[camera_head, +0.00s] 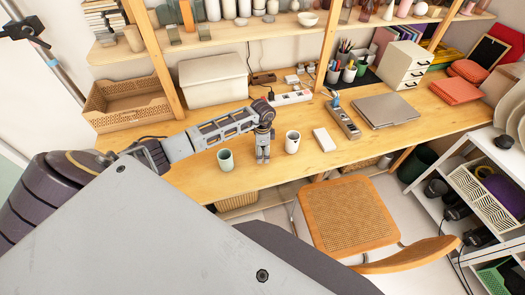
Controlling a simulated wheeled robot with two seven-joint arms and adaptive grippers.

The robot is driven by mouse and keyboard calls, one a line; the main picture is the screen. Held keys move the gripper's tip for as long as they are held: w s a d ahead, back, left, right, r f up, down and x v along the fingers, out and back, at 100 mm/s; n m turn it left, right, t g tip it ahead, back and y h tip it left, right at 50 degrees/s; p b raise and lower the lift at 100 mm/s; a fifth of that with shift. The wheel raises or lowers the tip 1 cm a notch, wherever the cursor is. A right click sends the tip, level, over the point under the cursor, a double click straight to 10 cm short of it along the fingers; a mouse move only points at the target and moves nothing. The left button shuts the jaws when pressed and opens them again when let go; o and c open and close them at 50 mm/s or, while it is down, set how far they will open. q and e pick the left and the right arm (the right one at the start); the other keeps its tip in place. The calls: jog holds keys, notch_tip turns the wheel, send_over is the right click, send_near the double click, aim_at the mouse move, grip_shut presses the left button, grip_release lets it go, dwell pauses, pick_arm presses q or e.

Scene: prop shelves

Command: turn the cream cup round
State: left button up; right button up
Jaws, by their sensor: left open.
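The cream cup (292,145) stands upright on the wooden desk (300,170), near its front edge. It has a dark mark on its side. A pale green cup (225,161) stands upright to the left of it. My left gripper (263,159) points down between the two cups. It is open and empty, a little left of the cream cup and apart from it. My right gripper is not in view.
A cane chair (350,214) stands in front of the desk. A lidded bin (213,80) and a woven basket (127,103) are behind.

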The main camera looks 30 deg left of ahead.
pick_arm(q)
notch_tip(320, 180, up, 12)
dwell(1.0)
dwell(0.4)
